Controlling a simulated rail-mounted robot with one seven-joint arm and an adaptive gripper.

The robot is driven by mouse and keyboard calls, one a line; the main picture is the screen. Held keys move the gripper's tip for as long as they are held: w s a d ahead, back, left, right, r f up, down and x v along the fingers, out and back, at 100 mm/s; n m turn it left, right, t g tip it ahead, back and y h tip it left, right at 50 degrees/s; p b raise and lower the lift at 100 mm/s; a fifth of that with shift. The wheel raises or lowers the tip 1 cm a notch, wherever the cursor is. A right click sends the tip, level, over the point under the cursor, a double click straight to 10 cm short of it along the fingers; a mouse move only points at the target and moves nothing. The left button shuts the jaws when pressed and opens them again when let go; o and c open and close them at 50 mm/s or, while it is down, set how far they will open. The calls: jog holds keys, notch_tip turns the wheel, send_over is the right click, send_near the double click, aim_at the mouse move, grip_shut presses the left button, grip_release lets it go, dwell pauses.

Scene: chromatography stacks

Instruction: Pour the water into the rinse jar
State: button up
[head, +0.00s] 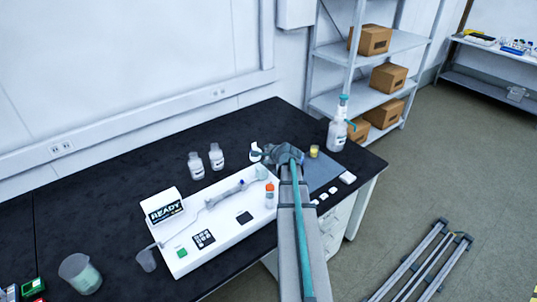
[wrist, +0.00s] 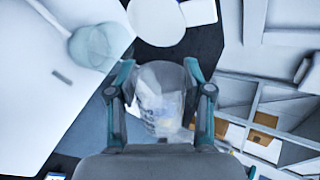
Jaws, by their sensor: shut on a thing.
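My gripper (head: 287,154) is over the back right part of the bench. In the wrist view my gripper (wrist: 160,92) is shut on a clear, labelled container (wrist: 161,88), which sits between the two fingers. In the head view the arm and gripper mostly hide it, and its water level is not readable. A large clear beaker (head: 80,275) stands at the front left of the bench, and a smaller clear cup (head: 146,261) stands beside the white instrument. I cannot tell for certain which vessel is the rinse jar.
The white instrument (head: 203,258) with a READY screen fills the middle. Two white bottles (head: 195,165) stand behind it. An orange-capped bottle (head: 270,195) is near its right end. A teal-topped wash bottle (head: 337,130) and a small yellow jar (head: 314,151) stand right of my gripper. The bench's back left is clear.

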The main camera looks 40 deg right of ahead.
dwell(0.4)
jog(key=shift+w+a+f+n+g+h+p, duration=0.15)
jog(key=shift+a+n+g+h+p, duration=0.15)
jog(key=shift+n+h+p, duration=0.5)
jog(key=shift+w+a+r+n+g+h+p, duration=0.1)
jog(key=shift+a+n+g+h+p, duration=0.3)
jog(key=shift+p, duration=0.7)
jog(key=shift+d, duration=0.25)
jog(key=shift+s+d+f+m+t+y+b, duration=0.1)
jog(key=shift+d+m+t+y+b, duration=0.25)
jog(key=shift+m+b, duration=0.3)
jog(key=shift+s+d+r+m+t+y+b, duration=0.15)
jog(key=shift+r+m+t+y+b, duration=0.15)
jog(key=shift+r+m+y+b, duration=0.25)
jog(key=shift+s+d+r+m+t+y+b, duration=0.15)
jog(key=shift+r+m+t+y+b, duration=0.2)
jog(key=shift+y+b, duration=0.35)
jog(key=shift+w+r, duration=0.1)
jog(key=shift+r, duration=0.35)
